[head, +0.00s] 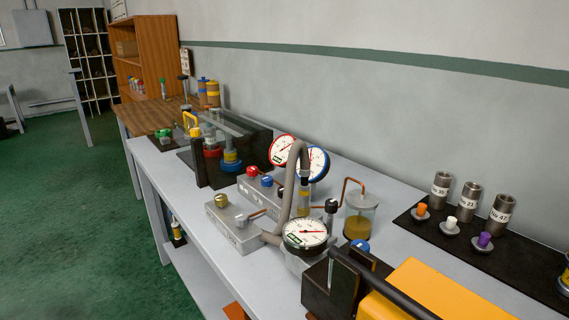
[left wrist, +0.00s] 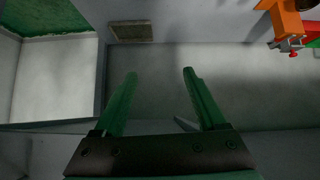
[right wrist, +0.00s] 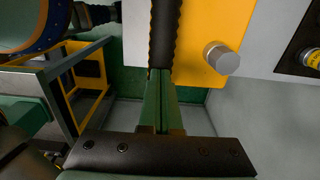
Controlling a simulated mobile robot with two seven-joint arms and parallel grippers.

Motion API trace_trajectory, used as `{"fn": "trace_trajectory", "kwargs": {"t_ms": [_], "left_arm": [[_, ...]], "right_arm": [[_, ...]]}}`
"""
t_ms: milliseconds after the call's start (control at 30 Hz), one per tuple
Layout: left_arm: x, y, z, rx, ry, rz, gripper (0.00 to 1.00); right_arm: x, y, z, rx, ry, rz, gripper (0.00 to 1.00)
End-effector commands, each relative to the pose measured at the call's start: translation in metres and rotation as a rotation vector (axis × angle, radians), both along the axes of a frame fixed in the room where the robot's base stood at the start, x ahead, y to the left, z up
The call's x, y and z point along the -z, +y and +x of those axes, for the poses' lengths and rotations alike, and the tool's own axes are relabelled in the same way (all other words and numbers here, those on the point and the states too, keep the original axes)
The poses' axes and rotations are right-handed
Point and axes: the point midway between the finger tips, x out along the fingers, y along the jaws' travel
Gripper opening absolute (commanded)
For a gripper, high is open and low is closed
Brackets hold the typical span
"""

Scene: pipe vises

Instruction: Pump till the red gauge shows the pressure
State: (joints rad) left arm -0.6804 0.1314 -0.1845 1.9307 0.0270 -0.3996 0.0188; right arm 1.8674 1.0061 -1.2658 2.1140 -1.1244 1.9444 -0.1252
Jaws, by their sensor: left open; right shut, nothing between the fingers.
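The red-rimmed gauge (head: 282,150) stands mid-bench in the head view, partly overlapping the blue-rimmed gauge (head: 316,163); its reading is too small to tell. My left gripper (left wrist: 160,73) is open and empty. Neither gripper shows in the head view.
Valve blocks with red, blue and yellow knobs (head: 232,222) and a jar of amber liquid (head: 361,217) stand around the gauges. Labelled steel cylinders (head: 469,200) stand on a dark mat at right. The bench's front strip (head: 180,215) is clear.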

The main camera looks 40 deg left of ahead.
Motion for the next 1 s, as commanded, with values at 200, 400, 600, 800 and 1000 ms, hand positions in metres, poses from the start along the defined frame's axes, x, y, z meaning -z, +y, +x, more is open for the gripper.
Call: {"fn": "trace_trajectory", "kwargs": {"t_ms": [200,400,600,800,1000], "left_arm": [[-0.02,0.001,-0.001,0.0,0.004,0.005,0.74],[-0.046,0.001,-0.002,0.0,0.007,0.004,0.74],[-0.05,0.001,-0.002,0.001,0.008,0.004,0.74],[-0.064,-0.002,-0.001,0.007,0.011,0.0,0.74],[-0.095,0.001,-0.003,0.0,0.008,0.004,0.74]], "right_arm": [[-0.03,0.004,0.0,-0.005,0.01,-0.003,0.0],[-0.064,0.008,0.001,-0.003,0.007,-0.002,0.0],[-0.07,0.009,0.001,-0.002,0.005,-0.001,0.0],[-0.083,0.01,0.002,-0.003,0.003,-0.001,0.0],[-0.116,0.018,0.004,-0.003,0.004,-0.001,0.0]]}}
